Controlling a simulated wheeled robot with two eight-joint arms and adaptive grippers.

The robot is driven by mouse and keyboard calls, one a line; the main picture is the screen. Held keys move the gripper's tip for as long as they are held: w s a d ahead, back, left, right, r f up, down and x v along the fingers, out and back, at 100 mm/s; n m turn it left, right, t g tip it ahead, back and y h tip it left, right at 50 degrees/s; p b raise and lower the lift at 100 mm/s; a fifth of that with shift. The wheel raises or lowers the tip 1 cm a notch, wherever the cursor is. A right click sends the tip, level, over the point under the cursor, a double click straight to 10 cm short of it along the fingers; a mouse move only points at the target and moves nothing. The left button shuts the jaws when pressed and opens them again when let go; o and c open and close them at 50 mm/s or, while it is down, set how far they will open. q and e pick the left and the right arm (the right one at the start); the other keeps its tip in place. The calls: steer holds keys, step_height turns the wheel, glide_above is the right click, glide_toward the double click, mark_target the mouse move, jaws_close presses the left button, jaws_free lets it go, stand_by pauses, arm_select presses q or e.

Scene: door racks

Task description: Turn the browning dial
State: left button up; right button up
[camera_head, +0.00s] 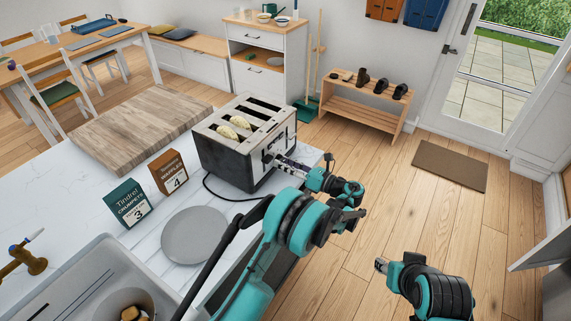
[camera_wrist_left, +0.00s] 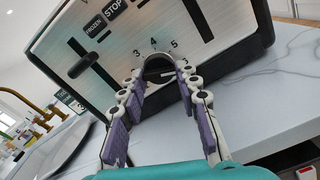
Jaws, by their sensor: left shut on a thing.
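The toaster (camera_head: 228,165) stands on the white counter, with pale bread pieces (camera_head: 236,124) in its slots. In the left wrist view its steel panel (camera_wrist_left: 135,35) shows FROZEN and STOP buttons, slotted levers and numbers around the dark browning dial (camera_wrist_left: 158,66). My left gripper (camera_wrist_left: 162,76) has its purple-padded fingers shut on the dial, one on each side. In the head view it reaches the toaster's right face, and the dial is mostly hidden. The dial's exact setting is hard to read. My right gripper (camera_head: 380,265) is over the floor, away from the toaster; its fingers are unclear.
A crumpets box marked 3 (camera_head: 128,204) and a waffles box marked 4 (camera_head: 169,172) stand left of the toaster. A grey plate (camera_head: 194,235), wooden board (camera_head: 140,122) and sink (camera_head: 80,285) are also on the counter.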

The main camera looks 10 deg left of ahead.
arm_select(q)
steer(key=shift+n+b, duration=0.3)
steer(key=shift+n, duration=0.1)
steer(key=shift+f+n+b, duration=0.1)
steer(key=shift+n+b, duration=0.4)
steer(key=shift+n, duration=0.6)
steer(key=n+b, duration=0.1)
steer(key=n, duration=0.2)
steer(key=shift+w+n, duration=0.1)
steer(key=shift+n, duration=0.2)
steer(key=n+b, duration=0.1)
steer(key=n, duration=0.2)
steer(key=shift+n, duration=0.3)
steer(key=n+b, duration=0.1)
steer(key=n, duration=0.2)
steer(key=shift+w+n, duration=0.1)
steer(key=shift+n, duration=0.2)
steer(key=n+b, duration=0.1)
steer(key=n, duration=0.5)
steer(key=shift+r, duration=0.2)
steer(key=n, duration=0.7)
steer(key=shift+r+b, duration=0.1)
steer(key=shift+b, duration=0.3)
